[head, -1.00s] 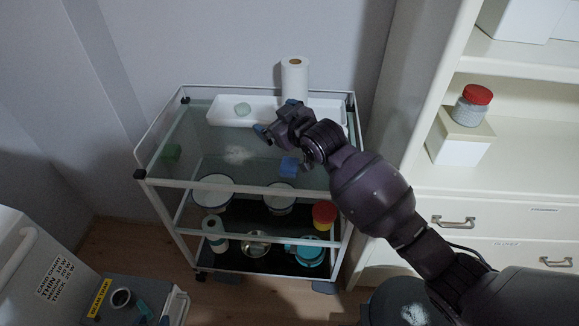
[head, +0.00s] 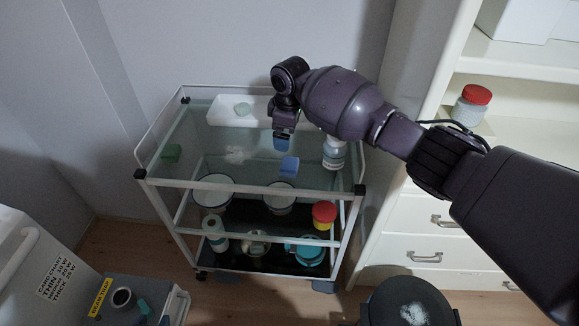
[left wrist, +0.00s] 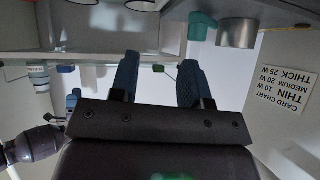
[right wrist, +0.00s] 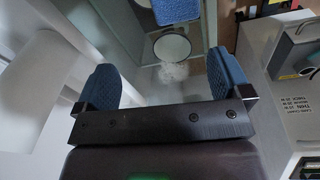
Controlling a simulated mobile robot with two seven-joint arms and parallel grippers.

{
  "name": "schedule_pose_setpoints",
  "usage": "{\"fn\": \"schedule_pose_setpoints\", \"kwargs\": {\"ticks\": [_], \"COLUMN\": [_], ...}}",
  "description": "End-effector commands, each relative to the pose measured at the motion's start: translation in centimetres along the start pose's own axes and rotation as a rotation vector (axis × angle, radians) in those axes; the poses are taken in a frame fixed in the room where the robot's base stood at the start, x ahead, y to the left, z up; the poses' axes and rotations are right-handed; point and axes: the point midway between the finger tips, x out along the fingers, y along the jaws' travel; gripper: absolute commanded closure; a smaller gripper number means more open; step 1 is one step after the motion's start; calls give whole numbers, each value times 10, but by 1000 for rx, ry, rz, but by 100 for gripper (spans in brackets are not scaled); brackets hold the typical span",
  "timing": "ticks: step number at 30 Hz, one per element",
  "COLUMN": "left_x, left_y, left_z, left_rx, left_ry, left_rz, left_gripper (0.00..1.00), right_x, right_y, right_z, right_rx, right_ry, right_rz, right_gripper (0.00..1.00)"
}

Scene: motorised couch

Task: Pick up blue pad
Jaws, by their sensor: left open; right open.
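The blue pad (head: 288,166) lies on the trolley's glass top, right of the middle. It also shows small in the left wrist view (left wrist: 66,69). My right gripper (head: 283,140), on the arm entering from the right in the head view, hangs above and slightly behind the pad, pointing down and apart from it. My left gripper (left wrist: 157,75) shows only in the left wrist view, open and empty.
A green pad (head: 171,153), a white powder patch (head: 237,155), a white tray (head: 237,111) and a bottle (head: 333,153) are on the glass top. Metal rails (head: 160,188) edge the trolley. A cabinet (head: 520,170) stands at right. The glass around the powder is clear.

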Motion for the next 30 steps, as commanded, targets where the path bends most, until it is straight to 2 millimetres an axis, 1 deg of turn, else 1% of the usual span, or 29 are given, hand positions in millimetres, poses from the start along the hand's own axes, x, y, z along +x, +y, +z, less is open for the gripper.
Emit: {"fn": "schedule_pose_setpoints", "kwargs": {"ticks": [1, 3, 8, 11, 18, 21, 26, 30], "left_x": [0, 0, 1, 2, 6, 7, 8, 9], "left_y": [0, 0, 0, 0, 2, 2, 2, 2], "left_z": [0, 0, 0, 2, 6, 5, 4, 7], "left_rx": [0, 0, 0, 1, 1, 2, 2, 3], "left_ry": [1, 1, 2, 0, -4, -2, 1, -3], "left_rz": [0, 0, 1, 1, 3, 4, 4, 5], "left_gripper": [57, 57, 57, 57, 57, 57, 57, 57], "right_x": [1, 0, 3, 12, 46, 55, 62, 78], "right_y": [-4, -10, -14, -14, -18, -18, -19, -21], "right_z": [6, 10, 15, 16, 18, 19, 19, 19], "right_rx": [-15, -45, -87, -89, -88, -89, -88, -88], "right_ry": [-28, -57, -84, -83, -83, -82, -81, -82], "right_rz": [-38, -73, -94, -94, -94, -92, -91, -93], "right_gripper": [4, 4, 4, 4, 4, 4, 4, 4]}}
